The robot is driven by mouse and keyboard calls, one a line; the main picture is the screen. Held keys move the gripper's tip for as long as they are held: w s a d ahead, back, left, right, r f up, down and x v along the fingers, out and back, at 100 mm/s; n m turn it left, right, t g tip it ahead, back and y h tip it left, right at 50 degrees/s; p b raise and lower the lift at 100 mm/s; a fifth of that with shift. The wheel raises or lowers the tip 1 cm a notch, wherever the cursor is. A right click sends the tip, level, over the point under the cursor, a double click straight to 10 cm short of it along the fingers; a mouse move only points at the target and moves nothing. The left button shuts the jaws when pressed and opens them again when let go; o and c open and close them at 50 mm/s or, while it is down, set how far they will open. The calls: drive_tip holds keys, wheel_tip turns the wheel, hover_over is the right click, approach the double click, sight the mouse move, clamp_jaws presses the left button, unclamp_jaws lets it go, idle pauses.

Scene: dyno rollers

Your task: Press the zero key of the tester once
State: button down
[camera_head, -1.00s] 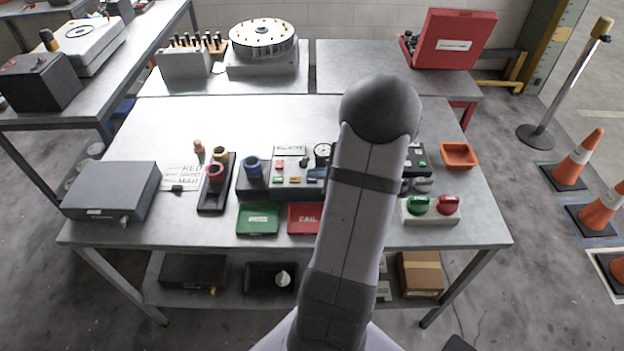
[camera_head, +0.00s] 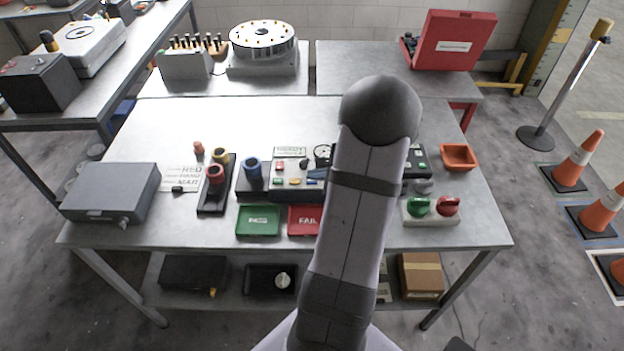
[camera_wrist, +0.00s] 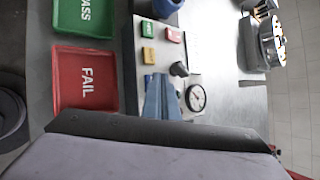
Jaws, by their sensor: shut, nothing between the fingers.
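The tester (camera_head: 284,194) is a dark box with a light panel in the middle of the bench. In the wrist view its panel (camera_wrist: 158,20) carries a green key (camera_wrist: 149,29), a red key (camera_wrist: 174,35) and a yellow key (camera_wrist: 149,57). I cannot read any key labels. A black knob (camera_wrist: 179,69) and a round dial (camera_wrist: 195,97) are on the panel too. My gripper (camera_wrist: 160,78) is shut and empty, its blue fingers over the panel, close to the yellow key and beside the knob. The fingers hide the panel under them; I cannot tell whether they touch it.
A green PASS tray (camera_head: 258,221) and a red FAIL tray (camera_head: 303,220) lie in front of the tester. A blue-topped cylinder (camera_head: 253,168) stands at its left end.

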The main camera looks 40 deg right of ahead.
sight(315, 183)
drive_tip(key=shift+r, duration=0.6)
drive_tip(key=shift+r+p, duration=0.1)
drive_tip(key=shift+p, duration=0.2)
drive_tip(key=shift+r+p, duration=1.75)
drive_tip(key=shift+r, duration=0.65)
